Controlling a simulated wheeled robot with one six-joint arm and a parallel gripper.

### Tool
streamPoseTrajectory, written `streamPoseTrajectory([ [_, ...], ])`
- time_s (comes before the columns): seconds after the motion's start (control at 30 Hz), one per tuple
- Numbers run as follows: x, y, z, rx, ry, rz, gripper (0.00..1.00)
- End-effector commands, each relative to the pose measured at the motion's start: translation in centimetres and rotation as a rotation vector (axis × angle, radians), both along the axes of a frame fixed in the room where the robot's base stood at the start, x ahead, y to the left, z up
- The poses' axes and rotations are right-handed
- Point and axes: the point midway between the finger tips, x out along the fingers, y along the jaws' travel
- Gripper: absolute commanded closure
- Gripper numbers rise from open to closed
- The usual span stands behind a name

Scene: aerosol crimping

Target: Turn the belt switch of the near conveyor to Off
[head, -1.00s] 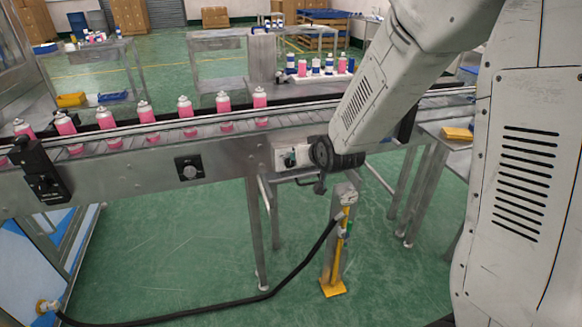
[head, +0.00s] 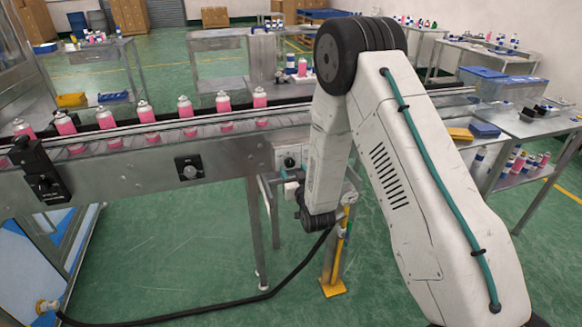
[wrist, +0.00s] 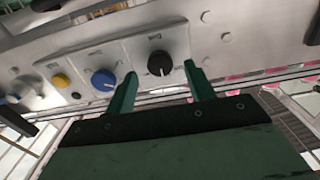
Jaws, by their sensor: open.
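The near conveyor (head: 130,178) crosses the head view, with a light control panel (head: 283,152) on its front side. In the wrist view a black rotary knob (wrist: 160,63) with a pale pointer mark sits on a panel plate. My gripper (wrist: 160,69) is open, its two green fingers on either side of this knob and apart from each other. Nothing is held. I cannot tell whether the fingers touch the knob. A blue knob (wrist: 103,80) and a yellow button (wrist: 60,80) are to its left. The labels are too small to read, so the belt switch's setting is unclear.
Pink cans (head: 185,106) stand in a row on the conveyor. A yellow-footed post (head: 333,287) with a black hose (head: 205,312) stands below. Side tables (head: 530,125) are at right.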

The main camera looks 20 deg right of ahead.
Motion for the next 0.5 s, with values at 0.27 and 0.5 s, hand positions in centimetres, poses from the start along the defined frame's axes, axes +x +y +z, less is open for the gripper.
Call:
streamPoseTrajectory([
  [0.27, 3.1, 0.0, 0.0, 0.0, 0.001, -0.001, 0.46],
  [0.5, 3.3, 0.0, 0.0, 0.0, 0.001, -0.001, 0.46],
])
